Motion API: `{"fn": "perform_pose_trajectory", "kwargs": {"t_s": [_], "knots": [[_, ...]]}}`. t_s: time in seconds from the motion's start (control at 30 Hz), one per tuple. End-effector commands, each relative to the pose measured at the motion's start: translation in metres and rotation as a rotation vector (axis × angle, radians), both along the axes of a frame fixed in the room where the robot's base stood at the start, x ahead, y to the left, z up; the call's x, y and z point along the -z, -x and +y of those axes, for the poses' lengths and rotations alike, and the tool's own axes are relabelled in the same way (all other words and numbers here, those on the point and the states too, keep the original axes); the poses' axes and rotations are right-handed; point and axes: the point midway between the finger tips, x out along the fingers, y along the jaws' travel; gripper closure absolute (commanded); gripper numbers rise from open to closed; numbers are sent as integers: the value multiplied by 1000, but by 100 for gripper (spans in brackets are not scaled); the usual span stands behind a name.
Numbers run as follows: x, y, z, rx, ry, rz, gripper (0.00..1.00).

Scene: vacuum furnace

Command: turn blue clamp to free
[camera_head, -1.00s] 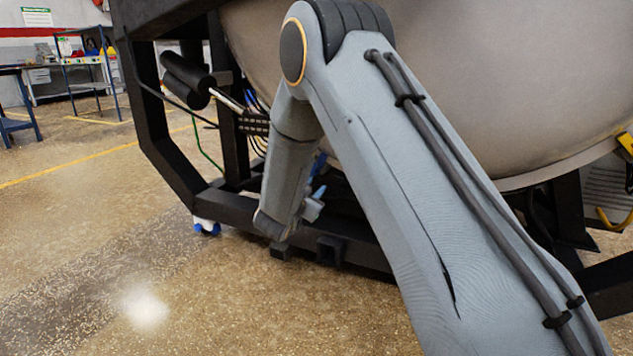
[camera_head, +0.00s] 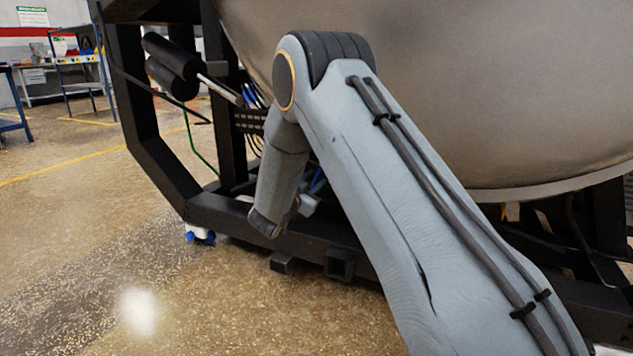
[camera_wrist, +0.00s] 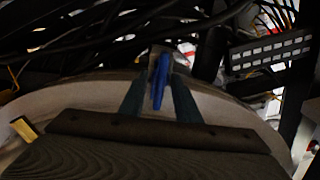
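The blue clamp (camera_wrist: 158,84) shows in the wrist view as a narrow, nearly upright blue handle just above the picture's middle. My gripper (camera_wrist: 160,72) has its two dark teal fingers apart, one on each side of the blue handle. A small gap shows on the left of the handle; the right finger is very close to it, and I cannot tell whether they touch. In the head view my arm hides the gripper and most of what is around it. A small blue part (camera_head: 318,182) shows beside my arm there; I cannot tell whether it is the clamp.
The large rounded metal vessel (camera_head: 480,90) stands over a black frame (camera_head: 240,215). Dark cables (camera_wrist: 90,35) and a slotted strip (camera_wrist: 270,50) lie beyond the fingers. Black cylinders (camera_head: 172,68) stick out at left. The floor (camera_head: 80,250) at left is clear.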

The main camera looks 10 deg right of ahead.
Motion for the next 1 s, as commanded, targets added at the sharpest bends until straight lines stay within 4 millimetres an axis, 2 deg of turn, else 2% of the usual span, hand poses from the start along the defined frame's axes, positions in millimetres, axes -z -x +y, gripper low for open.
{"fn": "perform_pose_trajectory", "kwargs": {"t_s": [0.2,0.53,0.57,0.73,1.0], "knots": [[1,-20,-12,-1,-1,-1,70],[-1,-23,-13,-4,0,-1,70],[-1,-23,-13,-4,0,-1,72],[-1,-23,-12,-4,0,0,100],[-1,-22,-12,-6,10,8,100]]}}
